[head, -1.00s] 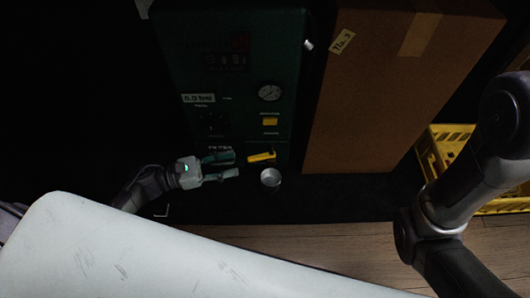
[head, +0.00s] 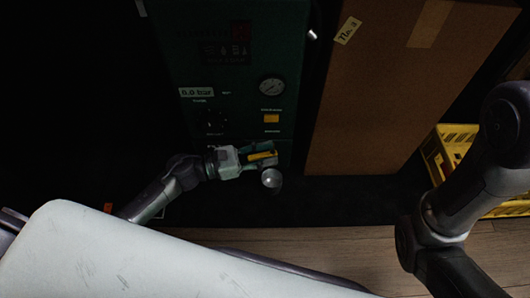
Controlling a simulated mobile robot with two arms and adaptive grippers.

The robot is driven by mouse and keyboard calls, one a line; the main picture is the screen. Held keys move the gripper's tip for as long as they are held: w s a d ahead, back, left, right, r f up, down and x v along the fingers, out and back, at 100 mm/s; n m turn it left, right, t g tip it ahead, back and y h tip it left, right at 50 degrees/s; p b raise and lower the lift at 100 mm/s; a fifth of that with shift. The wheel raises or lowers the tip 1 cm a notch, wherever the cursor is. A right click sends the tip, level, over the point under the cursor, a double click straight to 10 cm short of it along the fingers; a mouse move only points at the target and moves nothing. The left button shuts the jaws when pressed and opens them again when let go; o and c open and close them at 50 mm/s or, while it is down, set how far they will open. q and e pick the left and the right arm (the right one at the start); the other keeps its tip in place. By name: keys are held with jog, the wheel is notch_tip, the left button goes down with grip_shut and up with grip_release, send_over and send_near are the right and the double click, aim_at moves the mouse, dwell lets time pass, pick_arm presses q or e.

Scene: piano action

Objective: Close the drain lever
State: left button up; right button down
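The drain lever (head: 262,155) is a small yellow handle low on the front of a dark green machine (head: 187,73). It points to the left and lies nearly level. My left gripper (head: 262,154) reaches in from the left, and its fingers are around the lever, one above it and one below. The fingers look apart; I cannot tell whether they touch the lever. A small round metal cup (head: 271,179) sits just below the fingertips. My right arm shows at the right, but its gripper is out of view.
The machine carries a round gauge (head: 271,87), a yellow button (head: 271,118) and a "0.0 bar" label (head: 197,92). A tall cardboard box (head: 385,95) stands right of it. A yellow crate (head: 440,160) is farther right. A white surface (head: 150,260) fills the lower left.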

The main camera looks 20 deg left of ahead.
pick_arm(q)
grip_shut()
jog(key=g+b, duration=0.1)
jog(key=m+g+h+b, duration=0.1)
jog(key=m+b, duration=0.1)
jog(key=shift+w+a+f+g, duration=0.15)
jog(key=shift+w+f+g, duration=0.1)
jog(key=shift+f+g, duration=0.15)
jog(key=shift+r+m+g+h+b, duration=0.1)
jog(key=shift+m+g+h+b, duration=0.2)
jog(key=shift+g+h+b, duration=0.15)
jog(key=shift+r+m+g, duration=0.2)
jog(key=shift+m+g, duration=0.1)
jog(key=shift+g, duration=0.15)
jog(key=shift+o, duration=1.4)
grip_release()
jog(key=shift+a, duration=0.1)
